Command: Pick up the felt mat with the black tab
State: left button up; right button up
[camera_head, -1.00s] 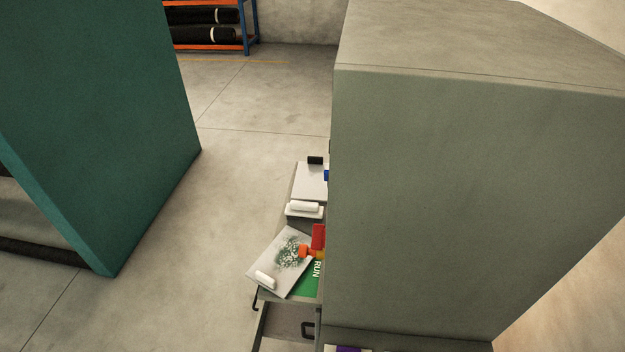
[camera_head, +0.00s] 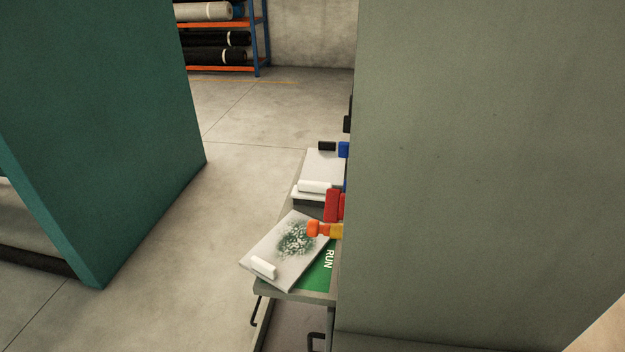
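A pale grey flat mat (camera_head: 324,166) lies on the far part of a low grey surface beside the tall cabinet. A black tab (camera_head: 327,146) stands at its far edge. A white tab (camera_head: 314,187) is at the near side of it; I cannot tell whether that belongs to the same mat or to another one. Nearer, a tilted grey mat with a speckled green-white patch (camera_head: 286,255) has a white tab (camera_head: 263,267) at its near corner. Neither of my grippers is in view.
A tall grey-green cabinet (camera_head: 470,180) fills the right and hides part of the surface. Red (camera_head: 332,205), orange (camera_head: 313,228) and blue (camera_head: 343,150) blocks and a green RUN sheet (camera_head: 318,270) lie near it. A dark green panel (camera_head: 100,130) stands left. Floor between is clear.

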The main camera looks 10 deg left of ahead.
aim_at(322, 163)
jog(key=j+u, duration=0.25)
jog(key=u, duration=0.15)
jog(key=j+u, duration=0.5)
jog(key=u, duration=0.25)
jog(key=j+u, duration=0.35)
jog(key=i+j+u, duration=0.5)
jog(key=i, duration=0.2)
jog(key=i+l+z, duration=0.2)
jog(key=i+z, duration=0.65)
jog(key=i+j+z, duration=0.15)
jog(key=i+z, duration=0.3)
jog(key=i+l+z, duration=0.15)
jog(key=i+z, duration=0.3)
jog(key=i, duration=0.3)
jog(key=i+j+z, duration=0.15)
jog(key=i+z, duration=0.3)
jog(key=i, duration=0.3)
jog(key=i+z, duration=0.35)
jog(key=i+j+z, duration=0.1)
jog(key=z, duration=0.25)
jog(key=i+j+z, duration=0.15)
jog(key=z, duration=0.2)
jog(key=i, duration=0.05)
